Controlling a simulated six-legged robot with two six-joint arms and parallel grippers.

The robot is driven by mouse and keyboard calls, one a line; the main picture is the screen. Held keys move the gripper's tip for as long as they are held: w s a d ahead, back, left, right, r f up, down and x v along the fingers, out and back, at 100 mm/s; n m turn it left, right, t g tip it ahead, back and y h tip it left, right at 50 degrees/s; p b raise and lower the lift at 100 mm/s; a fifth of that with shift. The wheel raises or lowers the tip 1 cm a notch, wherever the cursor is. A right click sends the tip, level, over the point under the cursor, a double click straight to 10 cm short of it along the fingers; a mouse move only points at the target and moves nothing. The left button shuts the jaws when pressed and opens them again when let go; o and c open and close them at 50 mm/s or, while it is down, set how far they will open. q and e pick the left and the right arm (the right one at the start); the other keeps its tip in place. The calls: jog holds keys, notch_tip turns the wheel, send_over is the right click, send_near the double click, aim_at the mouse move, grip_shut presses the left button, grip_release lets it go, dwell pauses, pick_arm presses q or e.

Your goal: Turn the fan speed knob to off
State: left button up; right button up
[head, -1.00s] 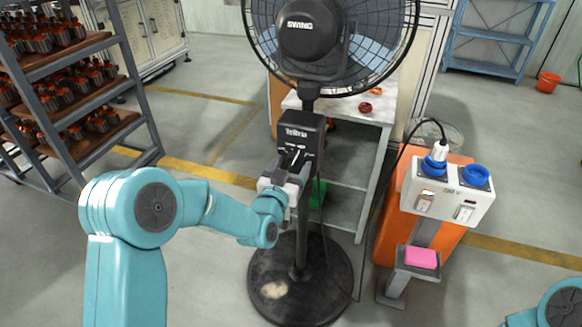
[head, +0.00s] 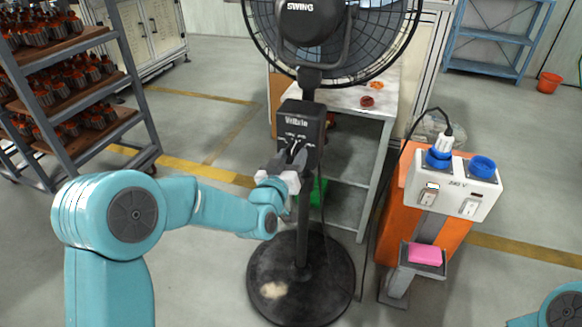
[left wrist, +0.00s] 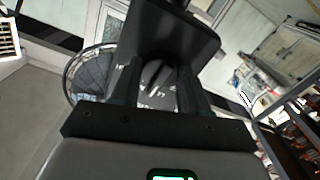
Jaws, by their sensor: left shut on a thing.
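The pedestal fan (head: 318,40) stands upright on its round black base (head: 300,283). Its black control box (head: 300,122) sits on the pole below the fan head, and markings show around the knob. My left gripper (head: 291,158) is at the front of the box, shut on the fan speed knob. In the left wrist view the fingers of the left gripper (left wrist: 154,92) reach to the box face, and the knob (left wrist: 156,72) shows between them. The knob's exact setting is too small to read. My right gripper is out of view.
An orange stand with a white socket box (head: 452,185) and a plugged-in black cord is at the right. A pink block (head: 424,254) lies on its small shelf. A grey table (head: 350,108) stands behind the fan. A rack (head: 75,85) of armatures is at the left.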

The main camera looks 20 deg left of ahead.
pick_arm(q)
jog(key=n+b, duration=0.1)
jog(key=b, duration=0.1)
jog(key=n+b, duration=0.3)
jog(key=b, duration=0.1)
jog(key=shift+f+n, duration=0.3)
jog(key=shift+n, duration=0.1)
jog(key=n+b, duration=0.3)
jog(key=b, duration=0.1)
jog(key=n+b, duration=0.3)
jog(key=b, duration=0.1)
jog(key=shift+r+n, duration=0.2)
jog(key=shift+n, duration=0.1)
jog(key=shift+r+n+b, duration=0.2)
jog(key=shift+n+b, duration=0.7)
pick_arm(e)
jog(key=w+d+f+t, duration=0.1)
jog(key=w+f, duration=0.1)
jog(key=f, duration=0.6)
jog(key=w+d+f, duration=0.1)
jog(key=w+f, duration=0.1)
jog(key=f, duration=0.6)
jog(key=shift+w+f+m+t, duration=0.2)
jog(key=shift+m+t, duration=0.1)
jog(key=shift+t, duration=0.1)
pick_arm(q)
jog(key=o, duration=1.1)
jog(key=shift+c, duration=0.2)
